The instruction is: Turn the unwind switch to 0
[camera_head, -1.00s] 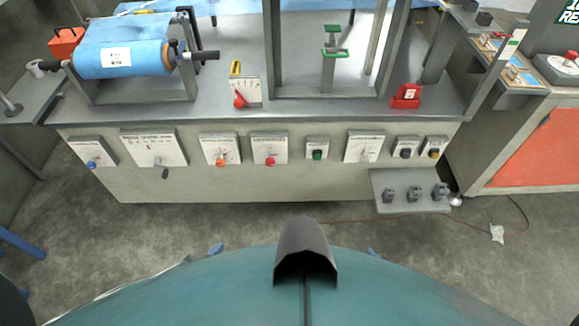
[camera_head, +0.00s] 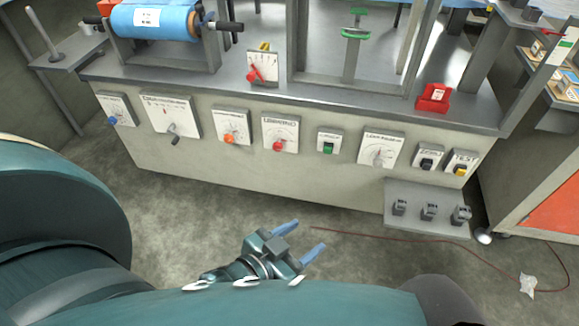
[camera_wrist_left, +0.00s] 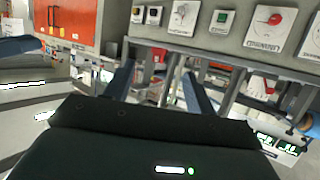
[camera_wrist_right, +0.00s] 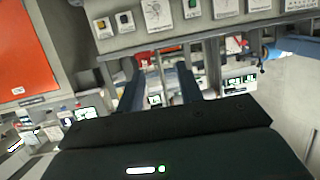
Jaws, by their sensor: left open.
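The machine front carries a row of white-plated switches. From left in the head view they are a blue knob (camera_head: 113,121), a grey handle (camera_head: 174,138), an orange knob (camera_head: 230,139), a red knob (camera_head: 279,146), a green button (camera_head: 328,148) and a grey knob (camera_head: 378,158). My left gripper (camera_head: 303,238) is open and empty, low in front of the machine, apart from the switches. My right gripper (camera_wrist_right: 160,88) is open and empty in its wrist view; the head view does not show it.
A blue film roll (camera_head: 155,20) sits on the machine at upper left. A grey shelf with pedals (camera_head: 429,211) juts out at lower right. A red cable (camera_head: 400,234) crosses the floor to a white scrap (camera_head: 527,285). Grey floor before the machine's middle is clear.

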